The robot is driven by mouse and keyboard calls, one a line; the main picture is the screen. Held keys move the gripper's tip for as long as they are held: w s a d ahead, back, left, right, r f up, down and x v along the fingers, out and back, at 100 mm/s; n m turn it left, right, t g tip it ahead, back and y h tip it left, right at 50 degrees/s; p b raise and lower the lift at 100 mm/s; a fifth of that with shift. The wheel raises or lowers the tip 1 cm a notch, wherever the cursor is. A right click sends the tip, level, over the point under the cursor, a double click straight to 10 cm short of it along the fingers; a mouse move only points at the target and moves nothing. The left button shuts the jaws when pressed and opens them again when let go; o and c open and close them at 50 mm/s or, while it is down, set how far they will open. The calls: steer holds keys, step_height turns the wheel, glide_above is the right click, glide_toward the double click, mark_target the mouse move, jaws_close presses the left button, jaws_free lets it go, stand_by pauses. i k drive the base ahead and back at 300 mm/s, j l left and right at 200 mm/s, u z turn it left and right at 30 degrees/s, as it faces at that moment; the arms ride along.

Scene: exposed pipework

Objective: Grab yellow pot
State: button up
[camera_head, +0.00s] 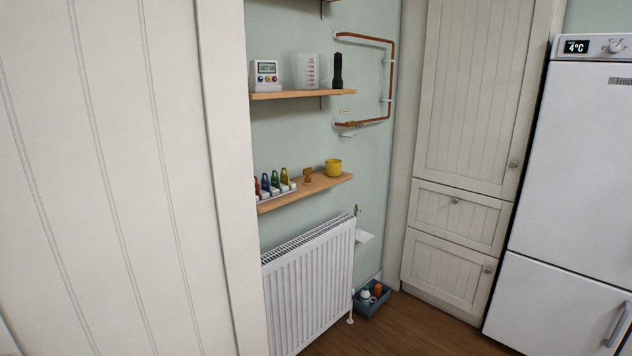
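The yellow pot (333,168) stands upright near the right end of the lower wooden shelf (318,187). It is small and round. A small brass-coloured object (308,176) stands just left of it. Further left on the same shelf is a white rack (276,192) with several coloured handled items, in red, blue, green and yellow. My gripper does not show in this view.
A white radiator (310,285) stands below the shelf. An upper shelf (300,94) holds a timer, measuring jug and black torch. Copper pipe (393,75) runs on the wall. A white panelled door (105,180) fills the left. A blue crate (358,305) sits on the floor.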

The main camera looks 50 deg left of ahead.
mark_target(333, 166)
steer(key=i+l+u, duration=0.35)
steer(key=i, duration=0.15)
steer(key=i+l+u, duration=0.6)
steer(key=u, duration=0.15)
steer(key=i+l+u, duration=0.15)
steer(key=l+u, duration=0.25)
steer(key=i+l+u, duration=0.1)
steer(key=l+u, duration=0.3)
steer(key=i+l+u, duration=0.1)
steer(key=l+u, duration=0.55)
steer(key=l, duration=0.35)
